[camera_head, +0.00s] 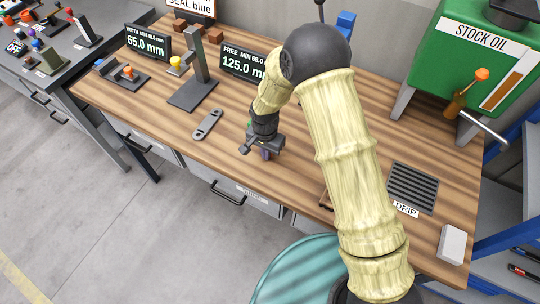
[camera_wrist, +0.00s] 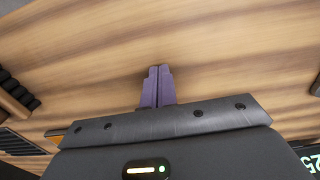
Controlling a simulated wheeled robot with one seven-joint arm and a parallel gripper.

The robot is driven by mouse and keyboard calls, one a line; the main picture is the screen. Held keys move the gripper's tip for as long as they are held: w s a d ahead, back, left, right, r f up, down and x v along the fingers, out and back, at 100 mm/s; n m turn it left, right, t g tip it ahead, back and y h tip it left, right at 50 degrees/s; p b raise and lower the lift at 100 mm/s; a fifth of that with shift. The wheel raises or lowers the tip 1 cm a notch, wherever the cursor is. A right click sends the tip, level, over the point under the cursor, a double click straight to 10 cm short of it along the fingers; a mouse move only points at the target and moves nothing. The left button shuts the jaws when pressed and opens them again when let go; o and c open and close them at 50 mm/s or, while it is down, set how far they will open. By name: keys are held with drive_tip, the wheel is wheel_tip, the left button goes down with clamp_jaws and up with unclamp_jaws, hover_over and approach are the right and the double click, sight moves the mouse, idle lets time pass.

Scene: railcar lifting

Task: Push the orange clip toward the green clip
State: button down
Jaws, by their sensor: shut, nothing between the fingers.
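My gripper (camera_head: 266,153) is shut and empty, low over the wooden bench near its front edge. Its purple fingertips sit side by side in the wrist view (camera_wrist: 157,85), with bare wood ahead of them. A thin orange piece (camera_wrist: 56,132) shows at the left of the wrist view, partly hidden by my gripper body; I cannot tell whether it is the orange clip. I cannot make out the green clip in either view. My arm covers part of the bench in the head view.
A measuring stand (camera_head: 195,85) and two displays, 65.0 mm (camera_head: 147,43) and 125.0 mm (camera_head: 244,64), stand behind. A drip grate (camera_head: 412,188), white block (camera_head: 453,243) and green oil tank (camera_head: 470,55) are at right.

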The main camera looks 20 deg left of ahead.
drive_tip(key=w, duration=0.2)
drive_tip(key=w+d, duration=0.1)
drive_tip(key=w, duration=0.1)
drive_tip(key=w+b, duration=0.1)
drive_tip(key=w, duration=0.1)
drive_tip(key=shift+w+d, duration=0.1)
drive_tip(key=shift+d, duration=0.2)
drive_tip(key=shift+s+a+f, duration=0.1)
drive_tip(key=shift+s+a, duration=0.1)
drive_tip(key=shift+s, duration=0.35)
drive_tip(key=s, duration=0.3)
drive_tip(key=shift+a+r+b, duration=0.3)
drive_tip(key=shift+a+r, duration=0.1)
wheel_tip(320, 180, up, 9)
drive_tip(key=shift+d+f+b, duration=0.1)
drive_tip(key=shift+f+b, duration=0.05)
drive_tip(key=shift+b, duration=0.85)
drive_tip(key=shift+w+r, duration=0.1)
drive_tip(key=shift+r, duration=0.25)
drive_tip(key=shift+d, duration=0.1)
